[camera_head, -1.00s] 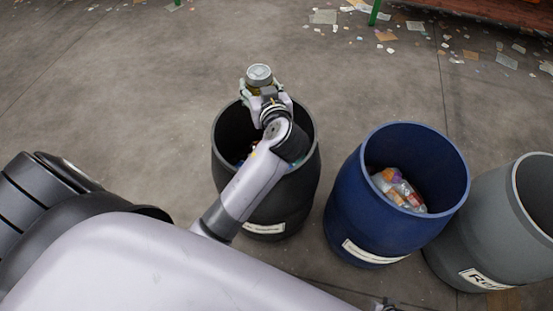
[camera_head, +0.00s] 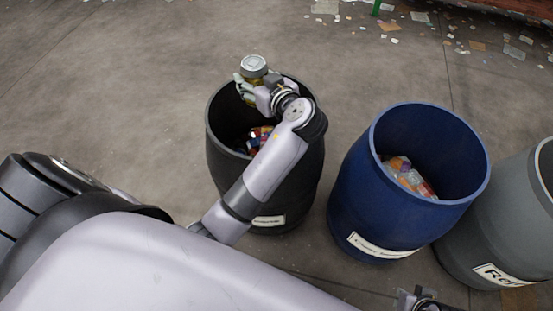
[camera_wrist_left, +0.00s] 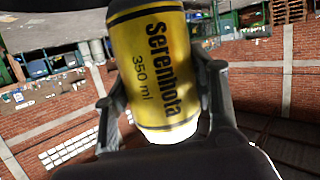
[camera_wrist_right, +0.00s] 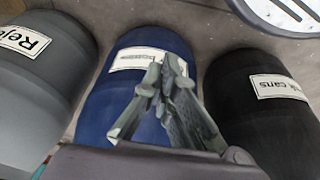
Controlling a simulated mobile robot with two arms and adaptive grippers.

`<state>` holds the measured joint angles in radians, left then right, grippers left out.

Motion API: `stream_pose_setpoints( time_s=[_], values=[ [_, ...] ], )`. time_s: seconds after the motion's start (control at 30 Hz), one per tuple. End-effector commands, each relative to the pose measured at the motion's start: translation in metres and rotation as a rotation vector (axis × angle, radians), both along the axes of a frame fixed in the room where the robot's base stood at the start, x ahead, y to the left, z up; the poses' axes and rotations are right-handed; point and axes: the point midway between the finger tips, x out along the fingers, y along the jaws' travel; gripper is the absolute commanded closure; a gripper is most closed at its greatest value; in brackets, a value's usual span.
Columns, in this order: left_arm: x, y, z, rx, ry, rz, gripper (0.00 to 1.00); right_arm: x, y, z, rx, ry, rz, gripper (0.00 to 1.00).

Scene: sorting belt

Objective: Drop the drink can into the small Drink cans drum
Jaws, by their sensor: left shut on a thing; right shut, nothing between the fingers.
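The drink can (camera_wrist_left: 158,65) is yellow and black, marked "Serenhota 350 ml", and sits between both fingers in the left wrist view. My left gripper (camera_head: 251,84) is shut on it. In the head view the silver end of the can (camera_head: 253,64) faces up, over the far rim of the black drum (camera_head: 220,145). My right gripper (camera_wrist_right: 166,75) is shut and empty, in front of the blue drum.
The blue drum (camera_head: 365,205) stands right of the black one and holds wrapped, colourful waste. A grey drum (camera_head: 490,240) labelled "Rej..." stands at the right edge. Scraps of paper litter the floor at the back. The concrete floor at the left is clear.

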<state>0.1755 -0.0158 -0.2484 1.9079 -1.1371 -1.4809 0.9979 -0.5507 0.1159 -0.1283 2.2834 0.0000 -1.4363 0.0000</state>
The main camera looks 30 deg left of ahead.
Motion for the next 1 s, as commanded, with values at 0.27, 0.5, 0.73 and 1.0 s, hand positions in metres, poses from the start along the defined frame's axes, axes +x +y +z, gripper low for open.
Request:
stream_pose_setpoints(
  time_s=[0.27, 0.5, 0.73, 1.0],
  values=[
    [0.000, 0.000, -0.017, 0.001, 0.000, -0.001, 0.60, -0.010, -0.002, 0.037, 0.001, -0.023, -0.002, 1.00],
    [0.000, 0.000, -0.035, 0.001, 0.001, -0.002, 0.60, -0.013, -0.002, 0.029, 0.001, -0.022, -0.002, 1.00],
    [0.000, 0.000, -0.038, 0.000, 0.001, -0.001, 0.60, -0.012, -0.002, 0.028, 0.001, -0.023, -0.003, 1.00],
    [0.000, 0.000, -0.037, 0.000, 0.001, -0.001, 0.40, -0.013, -0.003, 0.028, 0.001, -0.022, -0.002, 1.00]
  ],
)
